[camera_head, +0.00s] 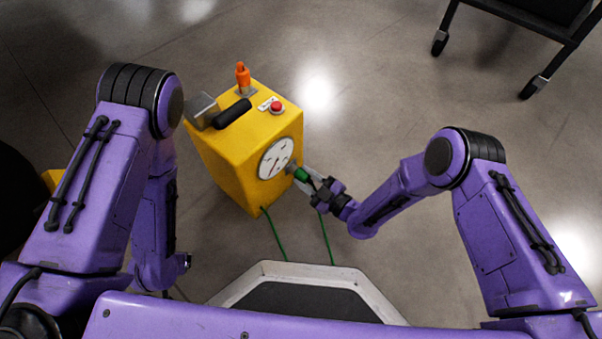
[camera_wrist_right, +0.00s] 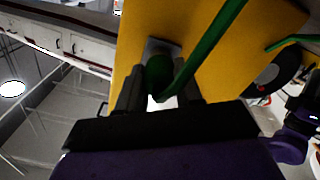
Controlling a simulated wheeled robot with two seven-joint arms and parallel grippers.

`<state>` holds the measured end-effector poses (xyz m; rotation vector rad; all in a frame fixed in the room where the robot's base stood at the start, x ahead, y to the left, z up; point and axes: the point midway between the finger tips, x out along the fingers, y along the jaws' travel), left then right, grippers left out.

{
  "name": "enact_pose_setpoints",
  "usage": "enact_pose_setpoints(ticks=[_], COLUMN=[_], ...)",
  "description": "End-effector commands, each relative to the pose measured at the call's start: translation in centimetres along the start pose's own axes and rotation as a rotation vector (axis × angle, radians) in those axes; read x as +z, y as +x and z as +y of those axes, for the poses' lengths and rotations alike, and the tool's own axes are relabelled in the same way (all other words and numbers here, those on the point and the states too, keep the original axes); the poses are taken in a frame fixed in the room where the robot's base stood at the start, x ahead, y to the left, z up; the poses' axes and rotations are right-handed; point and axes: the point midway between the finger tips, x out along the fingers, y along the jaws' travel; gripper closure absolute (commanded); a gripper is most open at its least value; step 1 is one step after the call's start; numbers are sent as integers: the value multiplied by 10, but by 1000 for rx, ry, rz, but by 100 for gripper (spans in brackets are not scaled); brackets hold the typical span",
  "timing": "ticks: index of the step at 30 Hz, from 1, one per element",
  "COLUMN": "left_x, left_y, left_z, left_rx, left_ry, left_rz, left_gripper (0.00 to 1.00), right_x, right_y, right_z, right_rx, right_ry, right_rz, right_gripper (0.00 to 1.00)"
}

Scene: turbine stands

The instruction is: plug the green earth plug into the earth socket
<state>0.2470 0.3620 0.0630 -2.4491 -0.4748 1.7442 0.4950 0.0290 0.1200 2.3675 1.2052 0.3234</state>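The green earth plug (camera_head: 301,174) is at the right side of the yellow box (camera_head: 222,165), with its front end against the grey earth socket (camera_head: 291,168). How deep it sits cannot be told. My right gripper (camera_head: 318,188) is shut on the plug from the right. In the right wrist view the plug (camera_wrist_right: 158,76) is between the dark fingers, below the grey socket block (camera_wrist_right: 163,46), and the green cable (camera_wrist_right: 208,48) runs up to the right. My left gripper (camera_head: 185,262) hangs low at left, away from the box; its fingers are too small to read.
The box carries a round white dial (camera_head: 276,158), a red button (camera_head: 277,106), a black handle (camera_head: 232,113) and an orange-tipped part (camera_head: 242,76). Green cables run along the floor below it. A wheeled dark stand (camera_head: 520,35) is at the upper right. The floor between is clear.

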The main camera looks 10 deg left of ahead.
Motion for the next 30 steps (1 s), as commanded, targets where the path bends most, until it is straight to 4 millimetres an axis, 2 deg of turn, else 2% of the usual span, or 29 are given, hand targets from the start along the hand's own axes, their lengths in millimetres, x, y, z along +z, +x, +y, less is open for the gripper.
enact_pose_setpoints(ticks=[30], left_x=[-3], left_y=[-8], left_z=[-2], left_rx=[0], left_ry=[0], left_rz=[0], left_gripper=[16], right_x=[0], right_y=[-19], right_z=[1], right_rx=[-1], right_ry=[-1], right_rz=[-1], right_gripper=[100])
